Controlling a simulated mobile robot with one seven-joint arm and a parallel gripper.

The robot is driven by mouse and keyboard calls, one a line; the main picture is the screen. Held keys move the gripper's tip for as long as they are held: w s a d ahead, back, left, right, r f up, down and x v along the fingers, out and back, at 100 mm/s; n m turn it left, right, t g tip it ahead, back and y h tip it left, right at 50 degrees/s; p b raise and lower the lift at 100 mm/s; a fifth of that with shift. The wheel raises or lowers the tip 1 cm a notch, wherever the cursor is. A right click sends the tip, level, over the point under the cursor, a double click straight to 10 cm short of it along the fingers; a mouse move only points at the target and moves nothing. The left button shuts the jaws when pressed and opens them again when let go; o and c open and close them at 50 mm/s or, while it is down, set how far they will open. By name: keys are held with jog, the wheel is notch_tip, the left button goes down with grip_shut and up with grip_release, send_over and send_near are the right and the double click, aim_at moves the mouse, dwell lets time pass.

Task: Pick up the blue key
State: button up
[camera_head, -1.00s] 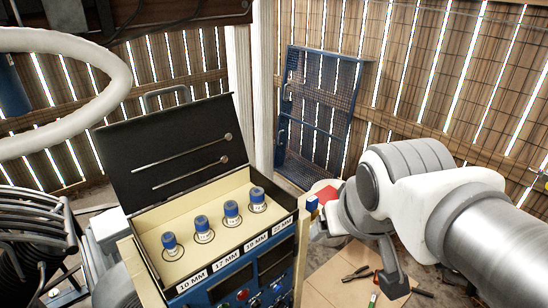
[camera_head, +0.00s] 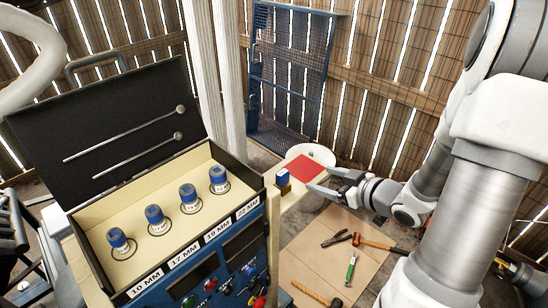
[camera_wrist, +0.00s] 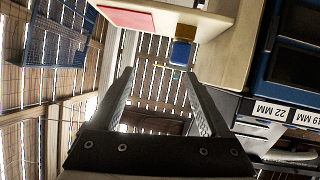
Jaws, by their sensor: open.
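The blue key (camera_head: 283,177) is a small blue block on a brass-coloured base at the edge of the beige ledge, right of the socket case. In the wrist view the blue key (camera_wrist: 181,52) shows just beyond my fingertips, nearer the right finger. My gripper (camera_head: 322,180) is open and empty, pointing left toward the key with a gap between them. In the wrist view my gripper (camera_wrist: 158,73) shows both fingers spread wide, with nothing between them.
A red square (camera_head: 304,169) lies on the ledge behind the key. The open case (camera_head: 130,280) with several blue-topped sockets stands left. Pliers (camera_head: 337,238), a hammer (camera_head: 372,242) and other tools lie on a board below. A blue mesh gate (camera_head: 290,80) stands behind.

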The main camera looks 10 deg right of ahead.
aim_at(287, 177)
jog(key=w+a+f, duration=0.1)
jog(key=w+a, duration=0.1)
jog(key=w+a+f+y+b, duration=0.1)
jog(key=w+a+f, duration=0.1)
jog(key=w+a+f+y, duration=0.1)
jog(key=w+a, duration=0.2)
jog(key=shift+a+f, duration=0.1)
jog(key=shift+f, duration=0.25)
jog(key=shift+b+x, duration=0.35)
jog(key=shift+x, duration=2.3)
jog(key=shift+s+a+r, duration=0.1)
jog(key=shift+a, duration=0.05)
grip_shut()
